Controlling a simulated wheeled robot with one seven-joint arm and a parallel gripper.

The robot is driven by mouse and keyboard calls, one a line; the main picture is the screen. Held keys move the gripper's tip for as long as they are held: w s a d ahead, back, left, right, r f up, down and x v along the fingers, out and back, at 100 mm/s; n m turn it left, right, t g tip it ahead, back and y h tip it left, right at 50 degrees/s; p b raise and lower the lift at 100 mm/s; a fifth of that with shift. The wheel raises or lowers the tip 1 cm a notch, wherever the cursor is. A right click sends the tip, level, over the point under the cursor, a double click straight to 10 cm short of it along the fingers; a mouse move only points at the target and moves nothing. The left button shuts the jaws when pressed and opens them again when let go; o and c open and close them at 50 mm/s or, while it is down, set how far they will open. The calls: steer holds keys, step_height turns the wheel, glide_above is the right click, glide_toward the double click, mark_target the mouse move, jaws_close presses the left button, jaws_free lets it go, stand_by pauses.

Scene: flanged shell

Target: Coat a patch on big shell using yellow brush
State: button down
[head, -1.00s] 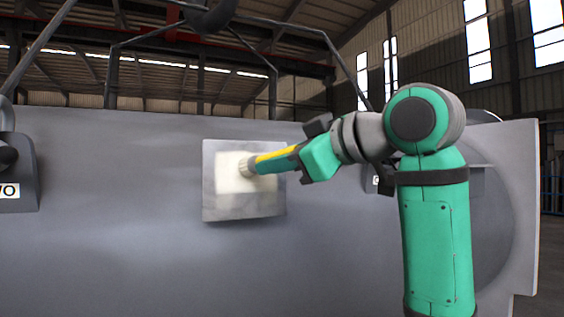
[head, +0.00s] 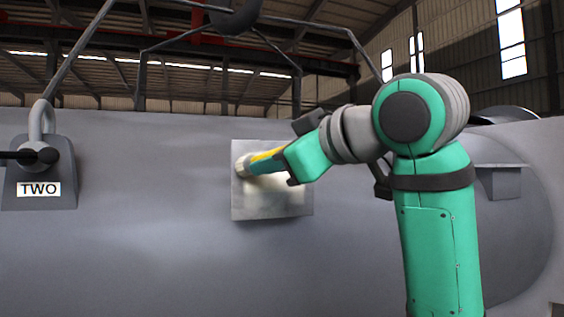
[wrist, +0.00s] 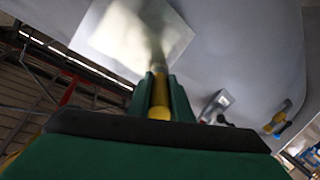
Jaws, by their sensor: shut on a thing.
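The big shell (head: 130,250) is a large grey cylinder filling the lower head view. A square, shiny metal patch (head: 275,205) sits on it, with a pale, bright area right of and below the brush. The patch also shows in the wrist view (wrist: 115,35). My gripper (head: 286,158) is shut on the yellow brush (head: 265,158), which also shows between the fingers in the wrist view (wrist: 160,97). The brush points left, its pale bristles at the patch's upper left edge. I cannot tell whether they touch it.
A lifting lug labelled TWO (head: 40,170) stands on the shell at the left, with a shackle and sling bars rising from it. A grey bracket (head: 500,183) is at the right. A yellow-handled item (wrist: 278,118) shows in the wrist view.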

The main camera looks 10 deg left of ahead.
steer(key=shift+s+a, duration=0.1)
steer(key=shift+a, duration=0.05)
steer(key=shift+s, duration=0.1)
steer(key=shift+s+d, duration=0.55)
steer(key=shift+s, duration=0.25)
steer(key=shift+s+d, duration=0.6)
steer(key=shift+s, duration=0.2)
steer(key=shift+s+d, duration=0.55)
steer(key=shift+s, duration=0.25)
steer(key=shift+s+d, duration=0.4)
steer(key=shift+s, duration=0.25)
steer(key=shift+s+d, duration=0.4)
steer(key=shift+s, duration=0.2)
